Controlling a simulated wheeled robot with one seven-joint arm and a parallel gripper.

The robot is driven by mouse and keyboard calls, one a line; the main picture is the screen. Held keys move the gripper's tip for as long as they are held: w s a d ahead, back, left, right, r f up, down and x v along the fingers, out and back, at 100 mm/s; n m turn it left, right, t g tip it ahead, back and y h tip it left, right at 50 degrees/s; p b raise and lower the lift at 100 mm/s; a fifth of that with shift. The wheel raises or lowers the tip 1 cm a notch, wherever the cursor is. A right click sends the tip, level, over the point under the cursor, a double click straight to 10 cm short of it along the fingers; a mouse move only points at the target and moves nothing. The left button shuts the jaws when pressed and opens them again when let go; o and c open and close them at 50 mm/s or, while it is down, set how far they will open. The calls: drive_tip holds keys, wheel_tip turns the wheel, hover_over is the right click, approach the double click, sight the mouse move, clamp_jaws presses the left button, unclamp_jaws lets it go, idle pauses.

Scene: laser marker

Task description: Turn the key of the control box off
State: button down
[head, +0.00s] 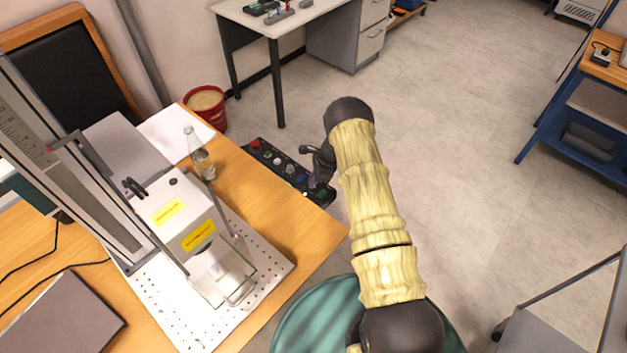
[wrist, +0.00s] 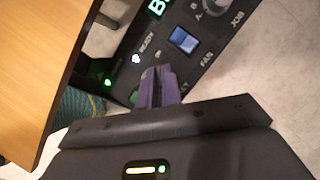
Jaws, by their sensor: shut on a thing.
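The control box (head: 262,163) is a long black panel with several buttons and knobs, beside the wooden table's right edge in the head view. Its black face also shows in the wrist view (wrist: 212,62), with a blue switch (wrist: 184,40) above a FAN label. My gripper (head: 318,188) is at the box's near end. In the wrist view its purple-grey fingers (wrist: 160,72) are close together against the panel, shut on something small. The key itself is hidden by the fingers, and I cannot see its angle.
The wooden table (head: 270,215) lies left of the box and carries a glass bottle (head: 202,162) and a white laser marker (head: 183,215). A green lamp (wrist: 107,82) glows low on the box's left side in the wrist view. Open floor lies to the right.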

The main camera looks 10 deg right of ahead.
drive_tip(key=shift+f, duration=0.1)
drive_tip(key=n+b, duration=0.1)
drive_tip(key=b, duration=0.1)
drive_tip(key=n+g+b, duration=0.1)
drive_tip(key=n+b, duration=0.1)
drive_tip(key=b, duration=0.1)
drive_tip(key=shift+w+f+n, duration=0.15)
drive_tip(key=shift+f+n, duration=0.05)
drive_tip(key=shift+n, duration=0.1)
drive_tip(key=n+g+b, duration=0.1)
drive_tip(key=n+b, duration=0.1)
drive_tip(key=n, duration=0.1)
drive_tip(key=n+g+h+b, duration=0.1)
drive_tip(key=n+b, duration=0.2)
drive_tip(key=shift+w+r+g+b, duration=0.1)
drive_tip(key=shift+w+g+b, duration=0.05)
drive_tip(key=shift+g+b, duration=0.2)
drive_tip(key=n+h+b, duration=0.1)
drive_tip(key=n+b, duration=0.1)
drive_tip(key=n, duration=0.1)
drive_tip(key=shift+a+r+n+g, duration=0.1)
drive_tip(key=shift+n+g, duration=0.25)
drive_tip(key=shift+n, duration=0.05)
drive_tip(key=n+h, duration=0.1)
drive_tip(key=n, duration=0.1)
drive_tip(key=n+h+b, duration=0.1)
drive_tip(key=n, duration=0.1)
drive_tip(key=shift+a+r+g, duration=0.1)
drive_tip(key=shift+g, duration=0.2)
